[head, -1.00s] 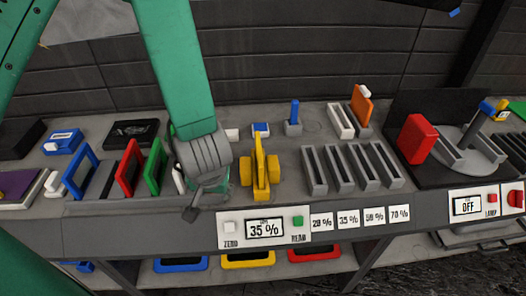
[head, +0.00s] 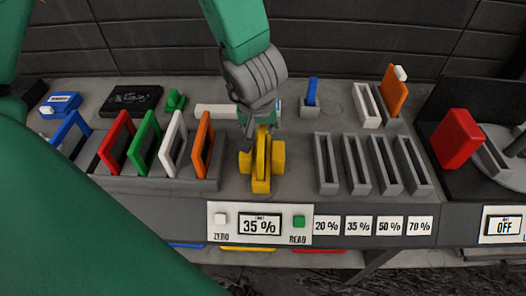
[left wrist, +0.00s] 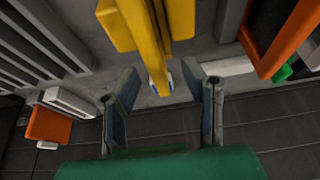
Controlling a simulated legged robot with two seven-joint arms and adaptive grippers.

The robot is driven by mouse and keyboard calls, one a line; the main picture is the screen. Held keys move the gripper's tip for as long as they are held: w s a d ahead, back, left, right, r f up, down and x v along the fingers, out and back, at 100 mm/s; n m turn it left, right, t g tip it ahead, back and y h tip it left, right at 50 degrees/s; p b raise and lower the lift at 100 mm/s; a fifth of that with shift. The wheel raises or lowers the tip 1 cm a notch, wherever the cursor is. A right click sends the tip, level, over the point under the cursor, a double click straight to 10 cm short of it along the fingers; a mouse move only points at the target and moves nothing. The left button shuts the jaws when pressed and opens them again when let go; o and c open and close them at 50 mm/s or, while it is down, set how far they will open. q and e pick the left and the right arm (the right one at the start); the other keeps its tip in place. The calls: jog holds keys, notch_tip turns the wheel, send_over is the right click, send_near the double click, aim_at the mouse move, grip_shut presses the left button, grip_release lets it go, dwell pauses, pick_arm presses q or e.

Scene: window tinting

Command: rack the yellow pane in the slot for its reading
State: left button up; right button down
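A yellow upright piece (head: 262,158), seen nearly edge-on with yellow blocks at its sides, stands behind the meter panel; I cannot tell pane from holder. It also shows at the top of the left wrist view (left wrist: 150,45). My left gripper (head: 258,122) is over its top; in the left wrist view its fingers (left wrist: 163,105) are spread apart, with nothing clearly held. The meter display (head: 260,225) reads 35 %. Grey slots (head: 358,165) stand empty to the right, above labels 20 %, 35 % (head: 358,226), 50 % and 70 %. My right gripper is not in view.
A rack (head: 160,184) with red, green, white and orange frames stands left of the yellow piece. A blue piece in a small holder (head: 311,100) and an orange pane (head: 394,92) stand behind the slots. A red block (head: 457,138) is at the right.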

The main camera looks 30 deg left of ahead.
pick_arm(q)
jog(key=shift+w+a+f, duration=0.1)
jog(key=shift+w+f, duration=0.1)
jog(key=shift+f, duration=0.15)
jog(key=f, duration=0.2)
jog(key=w+f+b, duration=0.1)
jog(key=f, duration=0.1)
jog(key=shift+f, duration=0.25)
jog(key=shift+w+f, duration=0.15)
jog(key=shift+s, duration=0.2)
jog(key=shift+w+f, duration=0.1)
jog(key=shift+f, duration=0.1)
grip_shut()
